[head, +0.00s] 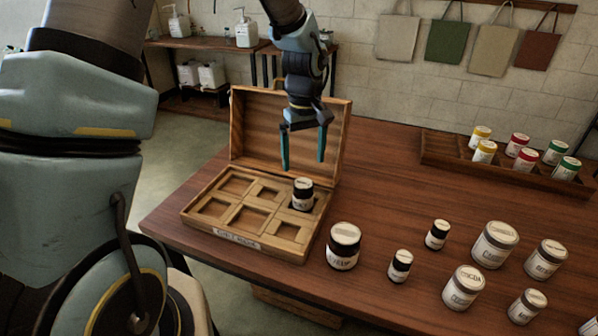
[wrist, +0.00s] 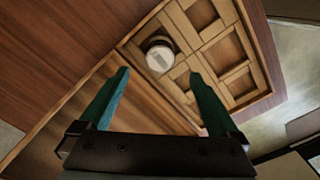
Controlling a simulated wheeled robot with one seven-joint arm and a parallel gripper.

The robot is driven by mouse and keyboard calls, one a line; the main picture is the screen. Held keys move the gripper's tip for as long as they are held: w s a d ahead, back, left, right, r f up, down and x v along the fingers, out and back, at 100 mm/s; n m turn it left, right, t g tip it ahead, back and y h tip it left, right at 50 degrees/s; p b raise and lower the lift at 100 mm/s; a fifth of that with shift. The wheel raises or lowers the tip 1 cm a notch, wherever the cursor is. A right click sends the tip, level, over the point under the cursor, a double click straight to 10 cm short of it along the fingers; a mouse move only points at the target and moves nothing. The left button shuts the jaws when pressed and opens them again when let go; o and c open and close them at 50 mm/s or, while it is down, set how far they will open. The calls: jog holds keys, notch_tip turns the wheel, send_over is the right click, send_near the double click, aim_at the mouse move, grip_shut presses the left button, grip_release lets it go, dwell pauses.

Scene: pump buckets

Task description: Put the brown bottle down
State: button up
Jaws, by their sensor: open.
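A small dark brown bottle (head: 303,194) with a white label stands upright in the back right compartment of an open wooden box (head: 205,232). It also shows in the wrist view (wrist: 160,57), seen from above, just beyond my fingertips. My gripper (head: 303,164) is open and empty, above the bottle and in front of the raised lid. Its two teal fingers are apart and clear of the bottle, and they also show in the wrist view (wrist: 158,76). The other compartments I can see in the box are empty. The bottle's base is hidden inside its compartment.
A large dark jar (head: 343,247) stands right of the box, with a small dark bottle (head: 400,266) and several other jars further right. A wooden rack (head: 440,150) with coloured jars lies at the back right. Bare table lies between rack and box.

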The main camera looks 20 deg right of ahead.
jog(key=shift+r, duration=0.25)
jog(key=s+a+r, duration=0.2)
jog(key=a, duration=1.3)
jog(key=s+a+r+m+t, duration=0.1)
jog(key=s+a+r, duration=0.1)
jog(key=a, duration=1.3)
jog(key=shift+r+m+t, duration=0.3)
jog(key=shift+r, duration=0.3)
